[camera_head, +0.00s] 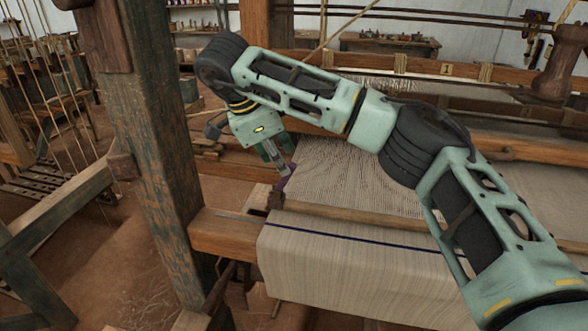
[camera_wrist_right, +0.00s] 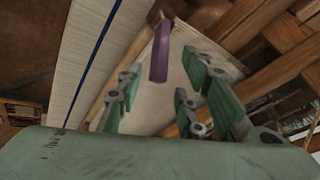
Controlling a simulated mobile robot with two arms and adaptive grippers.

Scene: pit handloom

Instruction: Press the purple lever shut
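The purple lever (camera_head: 283,182) is a small strip at the left end of the loom's front beam, partly hidden by my right gripper in the head view. In the right wrist view the lever (camera_wrist_right: 160,52) stands out from a wooden part, ahead of and between the fingers. My right gripper (camera_head: 281,163) points down at the lever from above. In the right wrist view its fingers (camera_wrist_right: 165,80) are spread apart with nothing held. I cannot tell whether a fingertip touches the lever. My left gripper is not in view.
Striped cloth (camera_head: 340,258) wraps over the front beam, with warp threads behind it. A thick wooden post (camera_head: 155,150) stands just left of my right gripper. My right arm reaches across above the cloth. Earthen floor lies open at lower left.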

